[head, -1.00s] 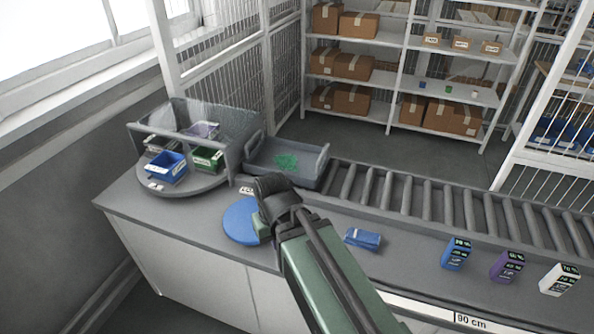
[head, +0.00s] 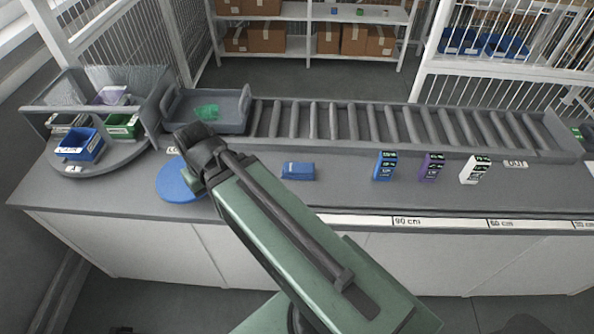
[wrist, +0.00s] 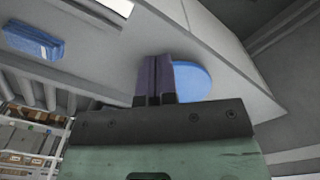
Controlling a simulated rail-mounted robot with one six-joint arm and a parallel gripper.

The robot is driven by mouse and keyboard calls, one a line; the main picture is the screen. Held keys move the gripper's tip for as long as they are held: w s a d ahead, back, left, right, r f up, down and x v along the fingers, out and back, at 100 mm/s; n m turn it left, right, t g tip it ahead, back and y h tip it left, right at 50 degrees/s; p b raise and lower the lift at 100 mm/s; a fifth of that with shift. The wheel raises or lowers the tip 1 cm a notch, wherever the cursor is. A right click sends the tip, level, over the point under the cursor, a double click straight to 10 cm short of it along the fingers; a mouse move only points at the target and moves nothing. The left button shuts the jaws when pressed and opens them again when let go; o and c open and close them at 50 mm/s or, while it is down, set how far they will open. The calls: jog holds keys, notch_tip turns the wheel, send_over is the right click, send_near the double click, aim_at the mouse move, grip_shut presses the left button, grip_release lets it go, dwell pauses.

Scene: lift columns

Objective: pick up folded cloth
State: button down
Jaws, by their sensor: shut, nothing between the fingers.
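The folded cloth appears to be the small blue folded bundle (head: 298,170) lying on the grey counter, right of my arm in the head view. It also shows at the upper left of the wrist view (wrist: 33,42). My gripper (wrist: 155,82) is shut and empty, its two dark fingers together. It is apart from the cloth, by the round blue disc (wrist: 190,80). In the head view my arm hides the fingers and part of the disc (head: 177,182).
A grey tray (head: 232,124) with a green item stands at the roller conveyor's (head: 385,124) left end. A turntable (head: 90,163) with several bins is at far left. Blue (head: 384,166), purple (head: 431,167) and white (head: 475,170) boxes stand right of the cloth.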

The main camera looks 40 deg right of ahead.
jog(key=c, duration=1.8)
grip_release()
jog(key=shift+c, duration=0.2)
jog(key=o, duration=1.6)
jog(key=shift+o, duration=0.2)
